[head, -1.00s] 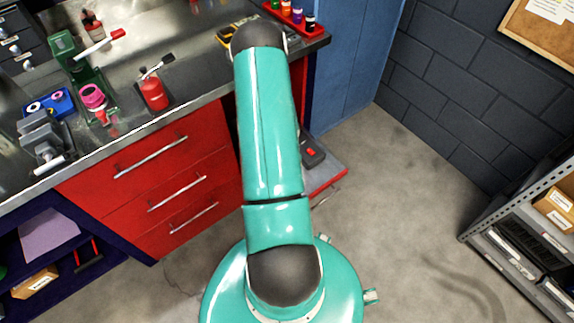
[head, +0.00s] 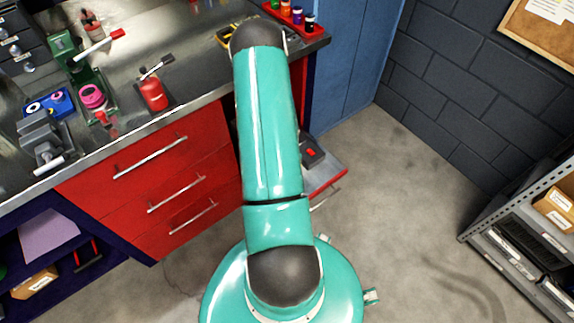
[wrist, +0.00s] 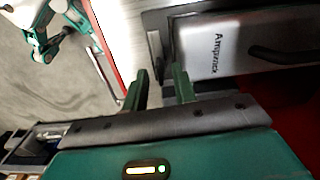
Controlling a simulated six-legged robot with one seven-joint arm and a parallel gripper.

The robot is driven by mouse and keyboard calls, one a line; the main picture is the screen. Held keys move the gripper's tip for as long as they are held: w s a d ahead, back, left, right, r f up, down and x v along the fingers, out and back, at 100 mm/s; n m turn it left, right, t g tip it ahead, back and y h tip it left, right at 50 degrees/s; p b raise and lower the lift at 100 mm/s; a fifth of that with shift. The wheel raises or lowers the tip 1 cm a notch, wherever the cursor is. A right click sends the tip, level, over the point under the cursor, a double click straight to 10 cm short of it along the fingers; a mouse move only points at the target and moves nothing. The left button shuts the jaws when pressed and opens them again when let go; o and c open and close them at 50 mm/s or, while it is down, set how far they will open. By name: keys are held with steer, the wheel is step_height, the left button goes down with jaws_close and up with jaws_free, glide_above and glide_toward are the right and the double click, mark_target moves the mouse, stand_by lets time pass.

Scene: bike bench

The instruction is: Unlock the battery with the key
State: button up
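In the wrist view, a silver-grey battery (wrist: 215,58) marked "Ampstack" sits against a dark frame at the upper right, with a black curved handle (wrist: 275,54) on it. My gripper (wrist: 160,80) has its two green fingers apart, just beside the battery's left end. No key is clearly visible. In the head view my arm hides the gripper.
The bench top (head: 190,65) holds a red bottle (head: 153,94) and a vise (head: 42,140). A metal shelf (head: 500,205) stands right; floor between is clear.

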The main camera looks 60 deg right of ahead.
step_height(320, 180, up, 13)
steer(key=shift+r, duration=0.2)
stand_by(0.6)
steer(key=w+a+r+n+t, duration=0.1)
steer(key=w+a+r+n, duration=0.4)
steer(key=w+a+r, duration=0.5)
steer(key=w+a+r+n+t, duration=0.2)
steer(key=w+a+r+n, duration=0.35)
steer(key=a+r, duration=0.5)
steer(key=s+a+r+n+t, duration=0.1)
steer(key=s+a+r+n, duration=0.3)
steer(key=a, duration=0.7)
steer(key=s+a+r+n+t, duration=0.1)
steer(key=s+a+r+n, duration=0.3)
steer(key=a+r+n, duration=0.4)
steer(key=a+r, duration=0.3)
steer(key=r, duration=0.2)
steer(key=shift+s+t, duration=0.15)
steer(key=shift+t, duration=0.15)
